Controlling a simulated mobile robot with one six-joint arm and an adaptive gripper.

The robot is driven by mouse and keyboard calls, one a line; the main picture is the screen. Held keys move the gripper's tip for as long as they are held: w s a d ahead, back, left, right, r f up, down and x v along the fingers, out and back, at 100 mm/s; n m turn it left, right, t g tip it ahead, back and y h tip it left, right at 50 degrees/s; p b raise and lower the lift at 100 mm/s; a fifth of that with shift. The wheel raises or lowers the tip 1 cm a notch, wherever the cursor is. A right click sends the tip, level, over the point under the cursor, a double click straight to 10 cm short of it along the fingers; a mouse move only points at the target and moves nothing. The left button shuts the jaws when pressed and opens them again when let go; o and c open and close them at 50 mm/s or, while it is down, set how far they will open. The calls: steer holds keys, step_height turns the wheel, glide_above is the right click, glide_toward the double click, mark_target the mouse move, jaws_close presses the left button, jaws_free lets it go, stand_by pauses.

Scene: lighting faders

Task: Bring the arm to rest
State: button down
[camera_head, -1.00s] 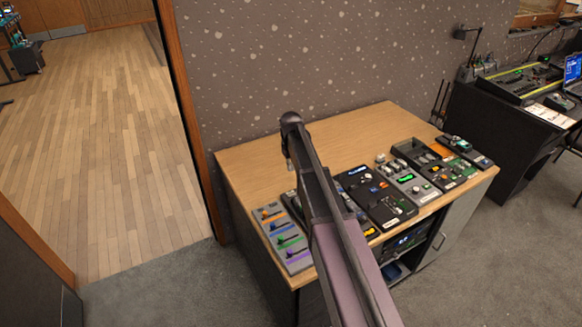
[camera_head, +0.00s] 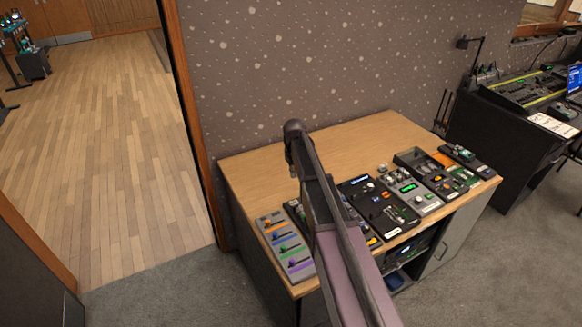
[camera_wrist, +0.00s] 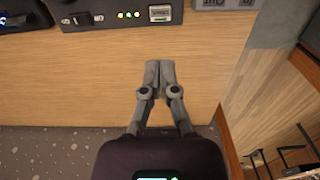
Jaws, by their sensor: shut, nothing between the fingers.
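My gripper (camera_wrist: 159,78) shows in the wrist view with its two grey fingers together and nothing between them. It is over bare wooden tabletop, apart from the dark devices at the top of that view. In the head view my arm reaches up across the wooden cabinet top (camera_head: 350,138), and the fingers cannot be made out there. A grey fader panel (camera_head: 277,231) with orange, blue, green and purple strips lies at the cabinet's front left corner, left of my arm.
Several control boxes line the cabinet's front edge, including a black one (camera_head: 378,203) and a grey one with a green display (camera_head: 411,190). The back of the top is clear. A speckled wall (camera_head: 330,60) stands behind, a doorway to the left, a dark desk (camera_head: 490,145) to the right.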

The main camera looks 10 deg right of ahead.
steer(key=s+m, duration=0.3)
steer(key=s, duration=2.6)
steer(key=shift+m, duration=0.3)
